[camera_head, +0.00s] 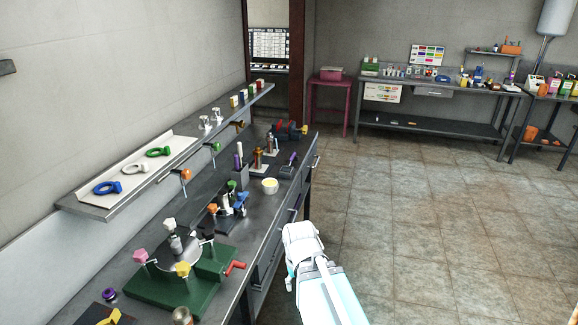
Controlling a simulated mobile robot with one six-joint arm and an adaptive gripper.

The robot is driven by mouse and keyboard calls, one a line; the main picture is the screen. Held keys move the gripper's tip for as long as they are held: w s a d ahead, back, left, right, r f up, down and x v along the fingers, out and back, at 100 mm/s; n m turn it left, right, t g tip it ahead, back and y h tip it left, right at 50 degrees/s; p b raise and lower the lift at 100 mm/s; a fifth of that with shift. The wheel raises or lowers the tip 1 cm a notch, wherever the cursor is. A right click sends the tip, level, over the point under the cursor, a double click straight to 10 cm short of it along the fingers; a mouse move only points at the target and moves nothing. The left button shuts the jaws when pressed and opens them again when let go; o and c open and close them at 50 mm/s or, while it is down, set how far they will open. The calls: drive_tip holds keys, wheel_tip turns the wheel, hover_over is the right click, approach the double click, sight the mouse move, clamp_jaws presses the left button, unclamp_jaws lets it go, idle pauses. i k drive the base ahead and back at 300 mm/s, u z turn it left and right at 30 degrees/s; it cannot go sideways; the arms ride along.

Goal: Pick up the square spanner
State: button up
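Three ring-headed tools with short handles lie on a pale tray (122,197) on the wall shelf at the left: a blue one (108,188), a white one (134,168) and a green one (158,152). They look like spanners, but they are too small to tell which has a square opening. Part of my white and light-blue arm (322,285) shows at the bottom centre, right of the workbench. My gripper cannot be made out, and nothing on the bench or shelf is touched by my arm.
The metal workbench (215,175) below the shelf holds a green-based fixture (190,290) with coloured knobs, a small bowl (269,186) and a vise (288,130). Another bench (435,128) stands at the back. The tiled floor (420,220) on the right is clear.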

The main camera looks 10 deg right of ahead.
sight(291, 159)
drive_tip(key=z, duration=0.6)
drive_tip(key=k, duration=0.8)
drive_tip(key=z, duration=1)
drive_tip(key=k, duration=0.6)
drive_tip(key=z, duration=0.4)
drive_tip(key=i, duration=1.5)
drive_tip(key=u, duration=0.2)
drive_tip(key=i, duration=0.8)
drive_tip(key=u, duration=0.45)
drive_tip(key=i, duration=0.75)
drive_tip(key=u, duration=0.4)
